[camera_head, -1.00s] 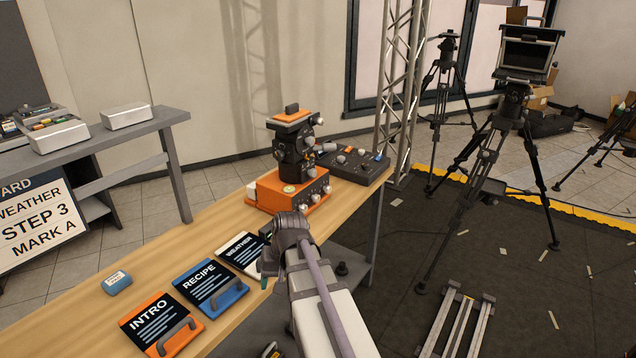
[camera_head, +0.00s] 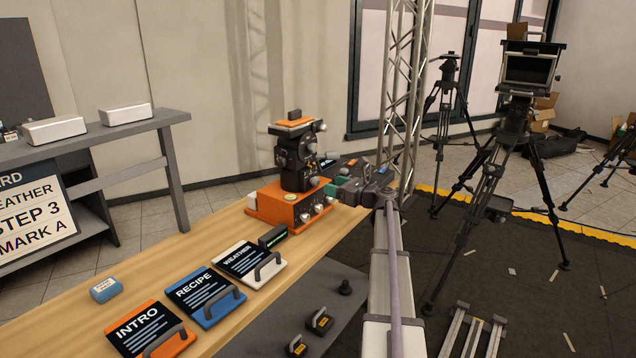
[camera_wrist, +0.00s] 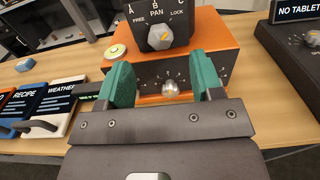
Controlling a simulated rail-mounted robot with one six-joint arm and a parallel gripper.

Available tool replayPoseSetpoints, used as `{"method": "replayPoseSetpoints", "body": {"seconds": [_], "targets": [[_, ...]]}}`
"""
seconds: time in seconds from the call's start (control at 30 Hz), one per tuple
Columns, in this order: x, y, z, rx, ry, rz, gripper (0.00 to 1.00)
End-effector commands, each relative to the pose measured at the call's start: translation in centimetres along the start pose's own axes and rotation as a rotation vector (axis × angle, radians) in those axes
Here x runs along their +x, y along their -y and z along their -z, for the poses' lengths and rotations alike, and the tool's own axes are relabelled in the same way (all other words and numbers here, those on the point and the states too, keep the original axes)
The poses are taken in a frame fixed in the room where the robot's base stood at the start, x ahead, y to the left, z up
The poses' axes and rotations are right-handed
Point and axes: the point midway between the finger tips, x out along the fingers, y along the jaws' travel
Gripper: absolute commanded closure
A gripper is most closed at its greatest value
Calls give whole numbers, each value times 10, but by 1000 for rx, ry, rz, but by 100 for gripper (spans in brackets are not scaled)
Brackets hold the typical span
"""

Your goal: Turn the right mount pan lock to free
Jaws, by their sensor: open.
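The camera mount is a black head (camera_head: 293,168) on an orange base (camera_head: 270,203) at the table's far end. An orange line on the knob slants up to the right, towards LOCK. My gripper (camera_wrist: 161,68) is open, its two teal fingers apart and empty, in front of the orange base (camera_wrist: 220,42) and below the knob. In the head view my gripper (camera_head: 338,190) is right of the base and partly hides the dark console.
A silver knob (camera_wrist: 171,89) on the base front shows between my fingers. A dark console (camera_wrist: 290,40) stands to the right. INTRO (camera_head: 150,330), RECIPE (camera_head: 208,296) and WEATHER (camera_head: 250,262) boards and a blue block (camera_head: 105,289) lie on the table. A truss (camera_head: 408,100) rises behind.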

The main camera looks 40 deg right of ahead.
Motion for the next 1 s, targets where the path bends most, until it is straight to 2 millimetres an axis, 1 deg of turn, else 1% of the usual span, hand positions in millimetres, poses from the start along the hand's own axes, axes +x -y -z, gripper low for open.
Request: {"method": "replayPoseSetpoints", "body": {"seconds": [0.03,0.1,0.2,0.3,0.4,0.6,0.67,1.0], "targets": [[14,1,0,0,0,-2,40],[31,1,0,-1,0,-3,40],[51,1,0,-1,-1,-3,40],[64,1,0,-2,-1,-1,40],[69,0,0,-2,-1,-1,40],[70,0,0,-2,-1,-1,40],[70,0,0,-2,-1,-1,45],[69,0,0,-2,-1,-1,77]]}}
